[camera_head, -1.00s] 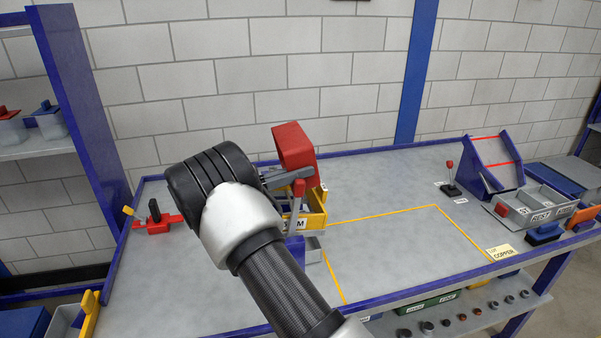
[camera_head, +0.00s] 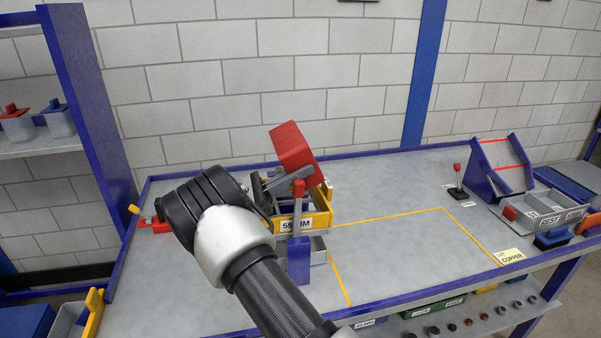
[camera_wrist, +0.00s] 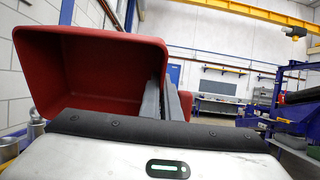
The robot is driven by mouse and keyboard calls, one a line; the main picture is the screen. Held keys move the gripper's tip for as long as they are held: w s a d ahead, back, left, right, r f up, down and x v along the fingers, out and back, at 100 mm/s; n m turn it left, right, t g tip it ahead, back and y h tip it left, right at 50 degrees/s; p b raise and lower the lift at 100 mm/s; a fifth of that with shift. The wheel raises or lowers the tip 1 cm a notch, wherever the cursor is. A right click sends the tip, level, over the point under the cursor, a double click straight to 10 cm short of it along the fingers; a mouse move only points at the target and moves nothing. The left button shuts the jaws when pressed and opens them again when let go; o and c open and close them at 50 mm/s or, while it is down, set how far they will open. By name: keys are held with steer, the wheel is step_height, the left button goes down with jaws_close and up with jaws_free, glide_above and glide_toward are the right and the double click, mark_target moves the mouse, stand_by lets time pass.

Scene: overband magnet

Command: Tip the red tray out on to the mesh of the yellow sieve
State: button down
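The red tray (camera_head: 290,148) is held up in the air above the yellow sieve (camera_head: 318,220), tipped steeply. My gripper (camera_head: 266,184) is shut on the tray's wall; in the wrist view its grey fingers (camera_wrist: 163,102) pinch the wall at the right side. The wrist view looks into the tray (camera_wrist: 95,75), and I see no pieces on the part of its inside that shows. The sieve sits on a grey stand at the left of the bench. Its mesh is mostly hidden behind the tray, its own front wall and a lever.
A red-topped lever (camera_head: 299,188) on a blue post (camera_head: 299,260) stands close in front of the sieve. A red fixture (camera_head: 152,225) lies behind my wrist at left. A blue ramp (camera_head: 495,165) and grey bins (camera_head: 545,208) stand right. The yellow-outlined bench area (camera_head: 395,250) is clear.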

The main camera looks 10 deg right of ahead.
mark_target(296, 155)
steer(key=shift+r, duration=0.1)
stand_by(0.3)
steer(key=shift+r+y+p, duration=0.45)
steer(key=shift+y+p, duration=0.05)
steer(key=shift+p, duration=0.25)
steer(key=shift+r+y+p, duration=0.35)
steer(key=shift+y+p, duration=0.45)
steer(key=shift+p, duration=0.05)
steer(key=shift+r+y+p, duration=0.35)
steer(key=shift+y+p, duration=0.75)
steer(key=shift+p, duration=0.1)
steer(key=shift+f+y, duration=0.2)
steer(key=shift+y, duration=0.3)
steer(key=shift+r+p, duration=0.1)
steer(key=shift+p, duration=0.25)
